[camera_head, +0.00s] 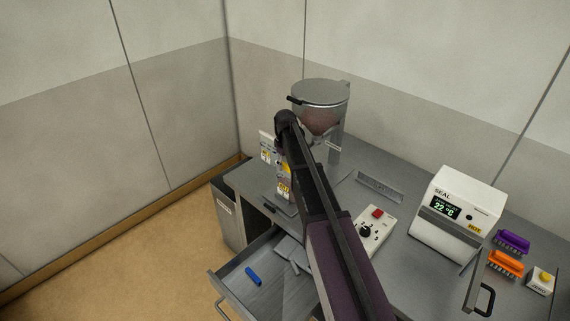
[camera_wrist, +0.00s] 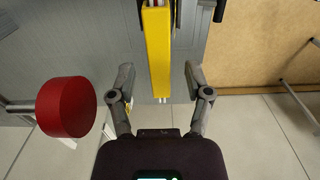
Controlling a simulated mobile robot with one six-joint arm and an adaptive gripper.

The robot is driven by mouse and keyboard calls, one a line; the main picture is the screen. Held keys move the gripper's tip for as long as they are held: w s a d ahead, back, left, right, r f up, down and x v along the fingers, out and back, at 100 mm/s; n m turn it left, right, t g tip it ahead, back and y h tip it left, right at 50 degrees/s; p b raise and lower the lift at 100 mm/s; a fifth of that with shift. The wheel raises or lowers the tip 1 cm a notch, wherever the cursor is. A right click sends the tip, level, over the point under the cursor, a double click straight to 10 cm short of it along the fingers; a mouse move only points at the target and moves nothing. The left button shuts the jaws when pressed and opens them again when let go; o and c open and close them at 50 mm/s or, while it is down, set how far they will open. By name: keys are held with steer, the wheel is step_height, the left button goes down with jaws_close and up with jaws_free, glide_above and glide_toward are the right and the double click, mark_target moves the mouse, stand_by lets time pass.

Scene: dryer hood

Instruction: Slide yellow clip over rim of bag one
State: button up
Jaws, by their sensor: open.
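The yellow clip (camera_wrist: 157,50) is a long narrow bar in the wrist view, running from the top edge down between my fingers. My gripper (camera_wrist: 159,76) is open, one finger on each side of the bar with a gap to both. I cannot tell whether the clip touches a bag rim. My arm partly covers the nearer one, and my gripper is mostly hidden there. I cannot tell which is bag one.
A red round knob (camera_wrist: 65,107) is close to my left finger in the wrist view. A hopper (camera_head: 320,95) stands behind the bags. An open drawer (camera_head: 222,284) holds a blue clip (camera_head: 253,275). A switch box (camera_head: 376,228) and a sealer (camera_head: 455,213) stand to the right.

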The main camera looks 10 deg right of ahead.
steer(key=shift+r, duration=0.15)
step_height(320, 180, up, 2)
steer(key=p, duration=0.2)
steer(key=shift+r+p, duration=0.2)
steer(key=shift+p, duration=0.2)
steer(key=s+a+r+p, duration=0.1)
steer(key=s+a, duration=0.4)
steer(key=a, duration=0.2)
steer(key=shift+a+r, duration=0.2)
steer(key=shift+s, duration=0.1)
steer(key=s+d+f+m+b, duration=0.2)
steer(key=s+f+b, duration=0.1)
steer(key=s, duration=0.5)
steer(key=s+d+f+m+b, duration=0.2)
steer(key=s+d+f+b, duration=0.1)
steer(key=s, duration=0.5)
steer(key=s+d+f+m+b, duration=0.2)
steer(key=s+f+m+b, duration=0.1)
steer(key=s, duration=0.6)
steer(key=shift+d+f+b, duration=0.3)
steer(key=shift+f+b, duration=0.05)
steer(key=shift+f, duration=0.15)
steer(key=shift+w, duration=0.1)
